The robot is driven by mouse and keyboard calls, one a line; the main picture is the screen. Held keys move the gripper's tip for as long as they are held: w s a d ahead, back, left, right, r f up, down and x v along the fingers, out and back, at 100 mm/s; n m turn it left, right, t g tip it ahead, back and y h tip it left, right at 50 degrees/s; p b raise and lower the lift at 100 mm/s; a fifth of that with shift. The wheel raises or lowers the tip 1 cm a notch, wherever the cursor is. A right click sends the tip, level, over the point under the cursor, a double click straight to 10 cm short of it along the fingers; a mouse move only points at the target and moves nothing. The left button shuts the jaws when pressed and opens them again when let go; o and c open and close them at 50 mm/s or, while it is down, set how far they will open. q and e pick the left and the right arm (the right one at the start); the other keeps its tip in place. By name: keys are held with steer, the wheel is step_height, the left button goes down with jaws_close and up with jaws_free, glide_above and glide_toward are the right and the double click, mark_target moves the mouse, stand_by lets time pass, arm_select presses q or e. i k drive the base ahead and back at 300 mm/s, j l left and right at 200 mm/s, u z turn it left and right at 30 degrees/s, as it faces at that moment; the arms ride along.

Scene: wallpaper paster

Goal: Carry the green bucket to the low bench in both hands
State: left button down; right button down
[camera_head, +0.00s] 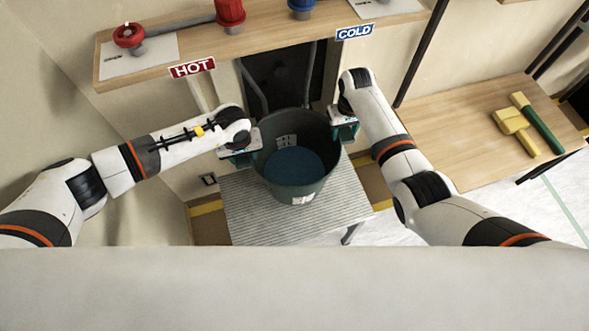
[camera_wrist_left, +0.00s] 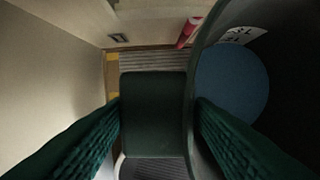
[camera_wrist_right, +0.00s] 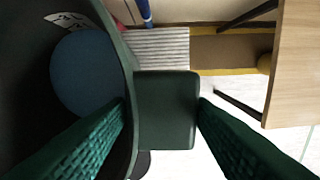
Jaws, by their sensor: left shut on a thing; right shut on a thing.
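The dark green bucket (camera_head: 294,185) is upright at the centre of the head view, with blue liquid (camera_head: 294,165) inside. It is over a grey ribbed stand (camera_head: 240,205); I cannot tell whether it touches it. My left gripper (camera_head: 243,152) is shut on the bucket's left side tab, which shows between the fingers in the left wrist view (camera_wrist_left: 155,110). My right gripper (camera_head: 342,130) is shut on the right side tab, seen between the fingers in the right wrist view (camera_wrist_right: 166,110). A low wooden bench (camera_head: 450,125) stands to the right.
Behind the bucket is a wooden shelf (camera_head: 260,40) with a red tap (camera_head: 230,12), a blue tap (camera_head: 301,6) and HOT and COLD signs.

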mark_target(470, 157)
steer(key=i+l, duration=0.1)
steer(key=l, duration=1.15)
steer(key=i+l+u, duration=0.1)
steer(key=l, duration=1.1)
steer(key=i+l, duration=0.1)
steer(key=l, duration=1.15)
